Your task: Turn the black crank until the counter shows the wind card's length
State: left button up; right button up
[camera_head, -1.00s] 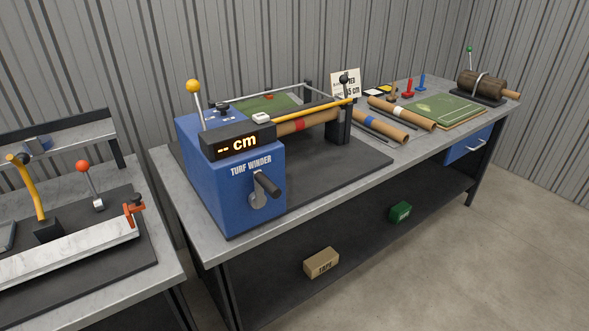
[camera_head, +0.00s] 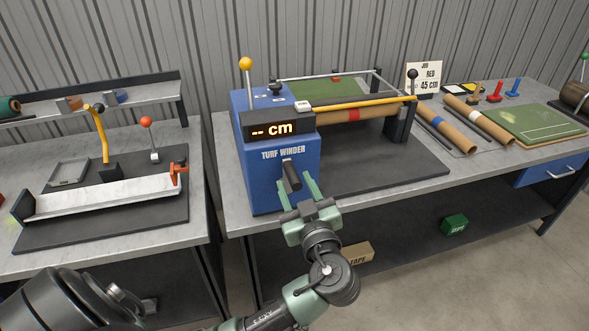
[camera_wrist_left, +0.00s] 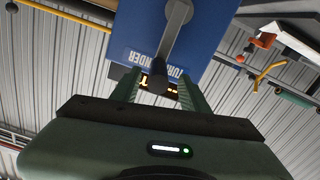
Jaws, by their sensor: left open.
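The blue turf winder (camera_head: 262,180) stands on the bench, with a black crank (camera_head: 291,176) on its front. The counter (camera_head: 272,129) reads "-- cm". The wind card (camera_head: 424,78) behind the winder reads "JOB RED 45 cm". My left gripper (camera_head: 297,190) is open in front of the winder, its fingers on either side of the crank's handle end. In the left wrist view the crank handle (camera_wrist_left: 159,76) points between the open fingers; I cannot tell whether they touch it. My right gripper is not in view.
A yellow-knobbed lever (camera_head: 247,78) rises from the winder. Other rolls (camera_head: 446,133) and a green turf piece (camera_head: 535,125) lie right. A second bench (camera_head: 140,140) with a trough stands left.

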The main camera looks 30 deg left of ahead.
aim_at(292, 175)
pick_arm(q)
jog(key=shift+p+x, duration=0.6)
jog(key=shift+x, duration=1.6)
jog(key=shift+w+d, duration=0.1)
grip_shut()
jog(key=shift+f, duration=0.1)
